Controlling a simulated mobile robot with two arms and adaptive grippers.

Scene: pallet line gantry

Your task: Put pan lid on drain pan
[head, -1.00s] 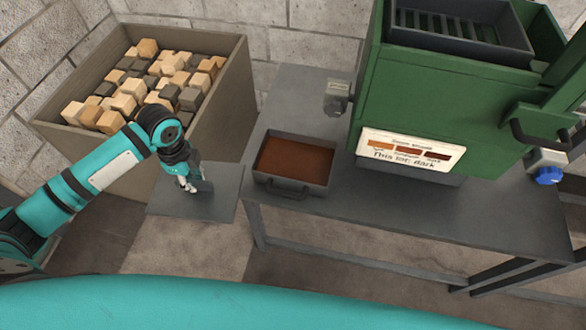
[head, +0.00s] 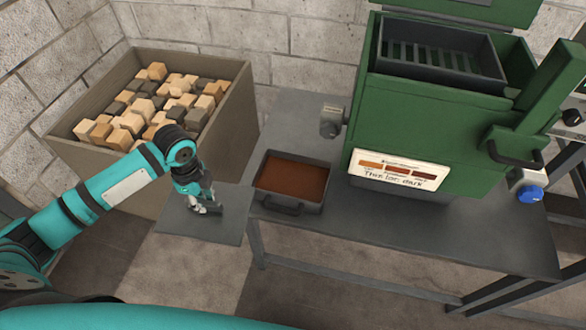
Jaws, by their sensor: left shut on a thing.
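The drain pan (head: 282,207) is a dark grey rectangular tray with brown liquid in it and a handle at its front. It sits on the left end of the grey bench. The pan lid (head: 194,226) is a flat dark grey plate to the left of the pan, apart from the liquid's opening. My left gripper (head: 207,207) is over the lid and shut on it, at a dark grip on its top. The fingertips are small and partly hidden. My right gripper is not in view.
A wooden crate (head: 227,137) full of light and dark blocks stands behind the left arm. A green machine (head: 415,139) with a raised cover stands on the bench (head: 440,233), right of the pan. A grey valve-like part (head: 331,122) juts toward the pan.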

